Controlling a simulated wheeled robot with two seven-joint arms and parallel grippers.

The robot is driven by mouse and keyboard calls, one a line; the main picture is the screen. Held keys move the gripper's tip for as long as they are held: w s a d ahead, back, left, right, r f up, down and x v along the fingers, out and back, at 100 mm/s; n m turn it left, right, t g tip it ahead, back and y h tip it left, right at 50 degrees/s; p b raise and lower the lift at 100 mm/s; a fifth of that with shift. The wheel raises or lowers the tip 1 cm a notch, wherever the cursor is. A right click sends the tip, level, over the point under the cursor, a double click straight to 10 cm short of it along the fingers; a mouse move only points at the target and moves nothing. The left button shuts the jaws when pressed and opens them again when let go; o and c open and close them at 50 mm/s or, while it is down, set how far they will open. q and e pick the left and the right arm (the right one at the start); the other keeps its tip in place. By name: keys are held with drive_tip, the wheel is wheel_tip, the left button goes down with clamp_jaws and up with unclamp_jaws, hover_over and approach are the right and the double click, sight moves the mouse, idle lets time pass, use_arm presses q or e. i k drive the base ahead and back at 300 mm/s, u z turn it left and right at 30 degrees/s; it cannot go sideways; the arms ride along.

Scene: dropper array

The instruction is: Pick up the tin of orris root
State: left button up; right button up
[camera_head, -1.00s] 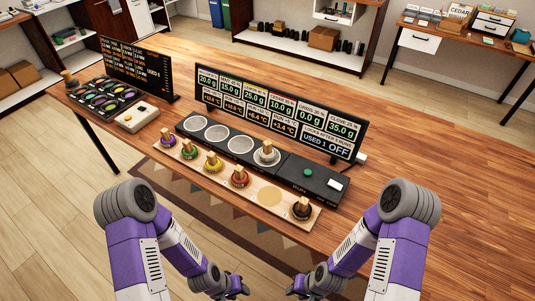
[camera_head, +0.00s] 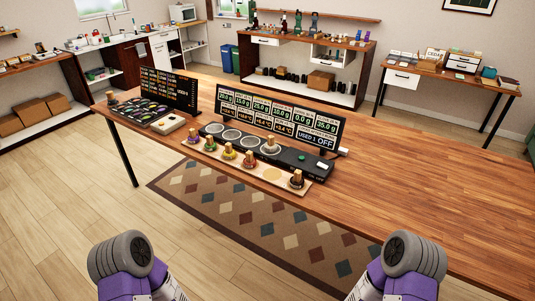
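I cannot pick out which item is the tin of orris root; labels are too small to read. On the long wooden table, a pale wooden rack (camera_head: 222,161) holds several small stoppered vessels, among them a dark one (camera_head: 297,180) at its right end. An empty round spot (camera_head: 272,174) lies beside that one. A silvery vessel with a wooden stopper (camera_head: 269,146) stands on the black strip (camera_head: 289,157) behind the rack. Only upper parts of my two arms show at the bottom edge. Both grippers are out of view, below the frame.
A display board (camera_head: 280,118) stands behind the strip. A dark tray (camera_head: 150,112), a second board (camera_head: 170,89) and a cream box (camera_head: 168,123) are at the table's left. The table's right half is clear. A back shelf (camera_head: 300,86) and a right side desk (camera_head: 449,77) stand beyond.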

sight(271, 146)
drive_tip(key=u, duration=0.75)
drive_tip(key=i, duration=0.65)
drive_tip(key=u, duration=0.7)
drive_tip(key=i, duration=0.85)
drive_tip(key=z, duration=0.35)
